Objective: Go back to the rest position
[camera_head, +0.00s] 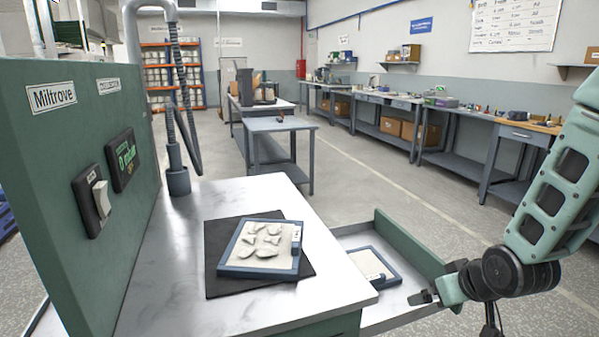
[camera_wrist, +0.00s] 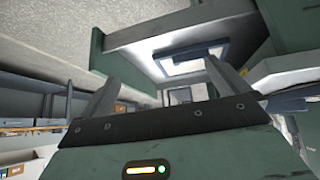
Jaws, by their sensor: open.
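My gripper (camera_head: 424,298) is at the lower right of the head view, beside the open drawer (camera_head: 410,262) on the right of the workbench. In the wrist view my gripper (camera_wrist: 162,74) has its two fingers spread apart with nothing between them. A blue-framed tray (camera_head: 225,270) with several pale, irregular pieces lies on a black mat (camera_head: 219,231) on the bench top. A second blue-framed tray (camera_head: 393,281) with a pale inside lies in the drawer, apart from my gripper; it also shows beyond the fingers in the wrist view (camera_wrist: 193,67).
A green panel (camera_head: 60,190) with a switch and a small display stands at the bench's left. A grey hose stand (camera_head: 178,180) rises at the bench's back left corner. A grey table (camera_head: 280,124) and long side benches (camera_head: 460,164) stand farther back. Open floor lies between them.

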